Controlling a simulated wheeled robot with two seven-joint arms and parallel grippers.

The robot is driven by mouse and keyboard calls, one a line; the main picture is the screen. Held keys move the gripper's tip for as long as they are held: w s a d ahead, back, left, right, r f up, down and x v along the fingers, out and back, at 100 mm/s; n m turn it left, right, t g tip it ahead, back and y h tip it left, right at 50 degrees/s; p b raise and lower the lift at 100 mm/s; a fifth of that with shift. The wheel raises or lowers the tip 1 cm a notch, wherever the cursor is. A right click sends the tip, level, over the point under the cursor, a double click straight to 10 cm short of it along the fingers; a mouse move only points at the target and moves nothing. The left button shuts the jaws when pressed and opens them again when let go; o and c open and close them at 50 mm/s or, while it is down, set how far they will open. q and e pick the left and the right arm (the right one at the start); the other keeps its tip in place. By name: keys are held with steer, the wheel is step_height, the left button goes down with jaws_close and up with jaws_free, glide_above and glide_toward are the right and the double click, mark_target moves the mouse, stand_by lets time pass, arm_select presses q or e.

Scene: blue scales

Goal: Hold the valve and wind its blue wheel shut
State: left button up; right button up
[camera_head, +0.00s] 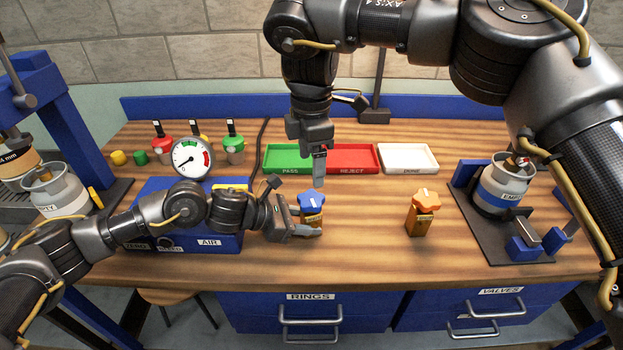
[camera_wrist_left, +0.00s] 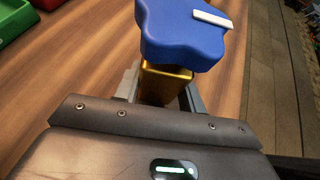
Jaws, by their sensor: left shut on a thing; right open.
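The valve has a blue lobed wheel (camera_head: 312,203) on top of a brass body (camera_head: 311,218). It stands upright at the front middle of the table. My left gripper (camera_head: 306,232) is shut on the brass body from the left. In the left wrist view the blue wheel (camera_wrist_left: 183,32) sits above the brass body (camera_wrist_left: 166,82), with a white bar mark on it. The lower body is hidden between the fingers. My right gripper (camera_head: 319,168) is open and empty. It points down just above and behind the blue wheel, apart from it.
A second valve with an orange wheel (camera_head: 425,200) stands to the right. Green (camera_head: 283,158), red (camera_head: 352,158) and white (camera_head: 408,158) trays lie behind. A blue box with a gauge (camera_head: 192,158) is at left, a cylinder stand (camera_head: 505,190) at right.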

steer(key=shift+r, duration=1.5)
arm_select(q)
steer(key=o, duration=0.8)
steer(key=shift+o, duration=0.2)
steer(key=shift+a, duration=0.1)
steer(key=v, duration=1.1)
steer(key=shift+s+a+r, duration=0.15)
steer(key=shift+a, duration=0.2)
